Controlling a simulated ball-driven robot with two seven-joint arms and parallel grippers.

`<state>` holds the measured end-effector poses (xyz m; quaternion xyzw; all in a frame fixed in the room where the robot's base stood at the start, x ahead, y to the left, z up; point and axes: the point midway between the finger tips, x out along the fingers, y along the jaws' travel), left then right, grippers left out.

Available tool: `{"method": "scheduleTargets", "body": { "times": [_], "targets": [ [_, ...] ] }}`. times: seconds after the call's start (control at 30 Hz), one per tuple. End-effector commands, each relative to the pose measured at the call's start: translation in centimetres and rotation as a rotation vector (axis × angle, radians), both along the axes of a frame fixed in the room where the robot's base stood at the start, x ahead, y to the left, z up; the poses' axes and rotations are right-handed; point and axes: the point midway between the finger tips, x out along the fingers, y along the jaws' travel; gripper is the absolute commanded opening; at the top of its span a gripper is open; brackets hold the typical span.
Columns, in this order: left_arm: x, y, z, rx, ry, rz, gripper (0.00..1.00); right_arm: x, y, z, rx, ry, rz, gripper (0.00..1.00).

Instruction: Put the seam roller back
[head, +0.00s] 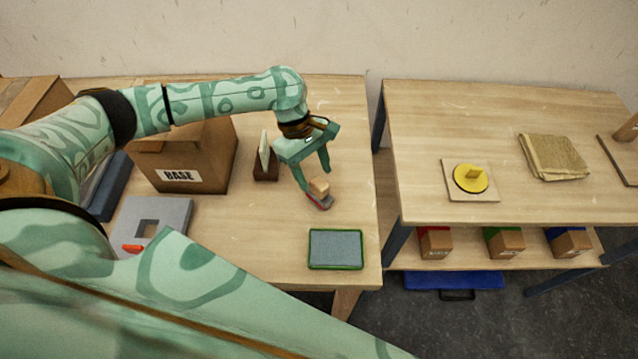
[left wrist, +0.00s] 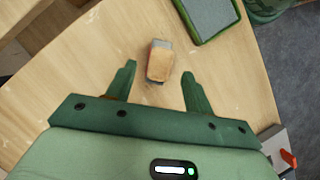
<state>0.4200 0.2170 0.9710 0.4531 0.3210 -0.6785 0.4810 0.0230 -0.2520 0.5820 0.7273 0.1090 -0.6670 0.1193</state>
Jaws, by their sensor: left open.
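What looks like the seam roller (head: 319,187), a small piece with a tan wooden block top and a dark, reddish lower part, is on the left table. It also shows in the left wrist view (left wrist: 160,61) as a tan block with a grey end. My left gripper (head: 315,178) is open above it, with the block showing between its two fingertips. In the left wrist view the fingers (left wrist: 158,70) are apart, with clear gaps on both sides of the block. Whether it touches a finger elsewhere is hidden. My right gripper is not in view.
A green-rimmed grey tray (head: 336,249) lies near the front right edge. A brown holder with a pale upright card (head: 265,155), a cardboard box marked BASE (head: 195,155) and a grey plate with a square opening (head: 172,212) stand left. A gap separates the right table (head: 420,150).

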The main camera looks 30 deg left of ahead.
Motion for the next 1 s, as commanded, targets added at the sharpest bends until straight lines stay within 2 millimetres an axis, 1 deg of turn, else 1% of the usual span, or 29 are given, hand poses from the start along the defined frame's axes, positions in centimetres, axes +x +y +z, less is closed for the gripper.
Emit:
{"method": "scheduleTargets", "body": {
  "times": [0.03, 0.1, 0.23, 0.37, 0.87, 0.97, 1.0],
  "targets": [
    [0.2, 0.5, 1.5, 0.001, -0.003, 0.002, 0.52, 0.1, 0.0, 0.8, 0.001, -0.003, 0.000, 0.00],
    [0.3, 0.9, 2.6, 0.000, -0.002, 0.002, 0.52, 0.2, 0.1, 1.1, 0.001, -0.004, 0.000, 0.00],
    [0.5, 1.5, 4.0, 0.000, 0.000, 0.001, 0.52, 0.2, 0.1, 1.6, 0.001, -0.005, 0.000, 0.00],
    [0.6, 1.8, 4.5, 0.000, 0.001, 0.001, 0.52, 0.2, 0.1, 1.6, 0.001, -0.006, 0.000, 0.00],
    [0.6, 1.7, 4.5, -0.001, 0.002, 0.001, 0.52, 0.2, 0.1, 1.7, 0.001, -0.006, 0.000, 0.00],
    [0.6, 1.7, 5.7, -0.001, -0.002, 0.000, 0.52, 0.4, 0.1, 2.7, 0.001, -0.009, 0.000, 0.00],
    [0.6, 1.7, 6.6, -0.001, -0.005, 0.000, 0.52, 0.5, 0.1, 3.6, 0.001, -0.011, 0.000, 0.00]
  ]
}}
